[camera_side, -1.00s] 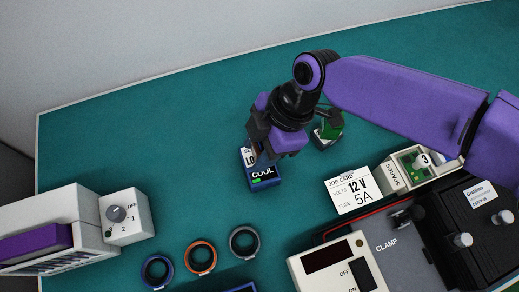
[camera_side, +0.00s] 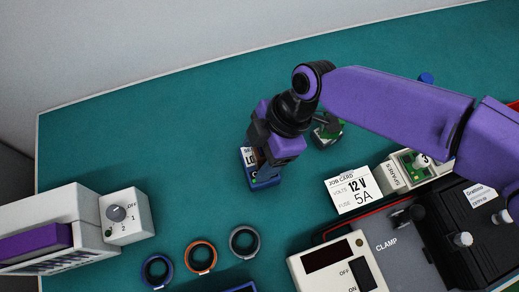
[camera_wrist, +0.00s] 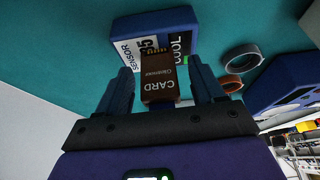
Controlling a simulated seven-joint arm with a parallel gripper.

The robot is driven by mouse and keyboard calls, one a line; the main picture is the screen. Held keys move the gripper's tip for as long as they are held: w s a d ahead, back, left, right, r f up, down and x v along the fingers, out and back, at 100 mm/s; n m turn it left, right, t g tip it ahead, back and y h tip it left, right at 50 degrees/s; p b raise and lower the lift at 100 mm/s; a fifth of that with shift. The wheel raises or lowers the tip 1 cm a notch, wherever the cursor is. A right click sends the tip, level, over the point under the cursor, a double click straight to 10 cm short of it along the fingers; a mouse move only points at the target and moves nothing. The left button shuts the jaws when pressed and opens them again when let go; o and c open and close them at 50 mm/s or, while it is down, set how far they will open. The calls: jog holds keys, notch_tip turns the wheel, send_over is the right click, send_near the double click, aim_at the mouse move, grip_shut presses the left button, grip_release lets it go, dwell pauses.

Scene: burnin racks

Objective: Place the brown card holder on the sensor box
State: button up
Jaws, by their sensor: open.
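The sensor box (camera_side: 247,156), blue with a white label, lies on the teal mat, partly covered by my gripper in the side view. It shows at the top of the wrist view (camera_wrist: 123,30). The brown card holder (camera_wrist: 158,82), lettered CARD, stands between my fingers in the wrist view and overlaps the sensor box there. My gripper (camera_wrist: 161,88) is open, with a finger on each side of the holder. In the side view my gripper (camera_side: 266,158) is right over the sensor box. Whether the holder touches the box is hard to tell.
Blue (camera_side: 156,271), orange (camera_side: 200,258) and grey (camera_side: 244,241) rings lie on the mat in front. A job card (camera_side: 354,191) and a clamp unit (camera_side: 395,246) are at the right. A box with a knob (camera_side: 126,216) stands left. A green board (camera_side: 327,133) lies behind my gripper.

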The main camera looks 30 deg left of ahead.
jog(key=v, duration=1.2)
jog(key=w+d+r+m+t+h, duration=0.1)
jog(key=d+r+m, duration=0.25)
jog(key=d, duration=1.05)
jog(key=w+d+r+m+t, duration=0.15)
jog(key=d+m, duration=0.25)
jog(key=d, duration=1)
jog(key=s+d+f+m+h, duration=0.1)
jog(key=s+d+m, duration=0.2)
jog(key=d, duration=1.1)
jog(key=s+d+f+m, duration=0.1)
jog(key=s+d+m, duration=0.3)
jog(key=s+d, duration=0.4)
jog(key=d+t, duration=0.1)
jog(key=d, duration=0.5)
jog(key=shift+d+f+h, duration=0.35)
jog(key=shift+h, duration=0.05)
